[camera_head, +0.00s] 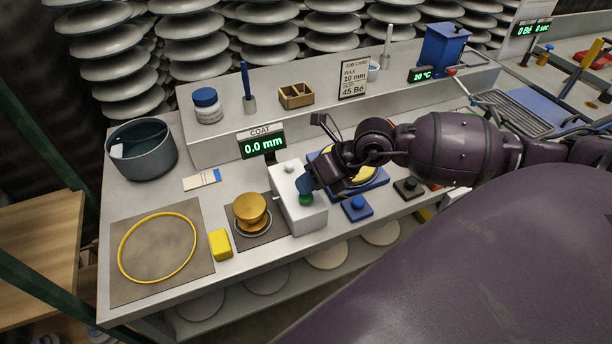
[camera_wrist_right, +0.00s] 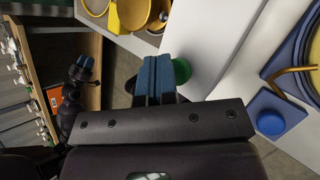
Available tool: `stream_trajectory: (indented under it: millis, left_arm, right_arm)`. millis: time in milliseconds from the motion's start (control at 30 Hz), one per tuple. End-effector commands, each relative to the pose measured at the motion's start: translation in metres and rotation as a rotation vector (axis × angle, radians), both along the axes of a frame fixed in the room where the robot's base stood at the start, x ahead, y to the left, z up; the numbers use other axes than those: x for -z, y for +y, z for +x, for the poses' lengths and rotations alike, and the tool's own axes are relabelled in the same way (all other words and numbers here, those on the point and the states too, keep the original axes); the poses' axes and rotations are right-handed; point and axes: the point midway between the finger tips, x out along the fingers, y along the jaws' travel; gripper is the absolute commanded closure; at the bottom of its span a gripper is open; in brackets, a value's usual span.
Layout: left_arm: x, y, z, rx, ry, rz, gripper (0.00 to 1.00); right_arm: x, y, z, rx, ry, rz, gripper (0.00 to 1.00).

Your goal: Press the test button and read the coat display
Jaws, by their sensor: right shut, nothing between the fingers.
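The coat display (camera_head: 263,145) stands on the bench under a COAT label and reads 0.0 mm in green. In front of it is a white box (camera_head: 292,214) with a green button (camera_head: 306,199) on its near side. My right gripper (camera_head: 305,184) is shut and empty, its blue fingertips just above the green button in the head view. In the right wrist view the blue fingertips (camera_wrist_right: 155,78) overlap the green button (camera_wrist_right: 181,70); I cannot tell whether they touch. My left gripper (camera_wrist_right: 83,66) shows small in the right wrist view, its opening unclear.
A golden insulator piece (camera_head: 250,208), a yellow block (camera_head: 220,244) and a blue-based button (camera_head: 357,207) stand close to the box. A grey pot (camera_head: 142,149) and a yellow ring (camera_head: 158,247) are at left. A raised shelf (camera_head: 320,113) runs behind.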

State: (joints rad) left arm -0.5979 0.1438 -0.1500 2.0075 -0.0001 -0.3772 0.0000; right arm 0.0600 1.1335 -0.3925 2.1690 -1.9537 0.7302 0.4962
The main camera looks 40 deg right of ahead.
Motion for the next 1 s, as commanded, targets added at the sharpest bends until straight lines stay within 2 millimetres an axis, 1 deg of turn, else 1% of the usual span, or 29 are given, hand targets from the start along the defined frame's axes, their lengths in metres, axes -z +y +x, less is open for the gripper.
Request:
stream_trajectory:
  millis: [600, 1000]
  left_arm:
    - [0.0002, -0.0009, 0.005, 0.003, -0.008, 0.0, 0.57]
    - [0.0026, -0.0007, 0.0031, 0.002, -0.003, 0.0, 0.57]
  right_arm:
    - [0.0066, 0.0001, -0.0002, 0.001, 0.001, 0.0, 1.0]
    - [0.0107, 0.0001, -0.0003, 0.001, 0.002, 0.001, 1.0]
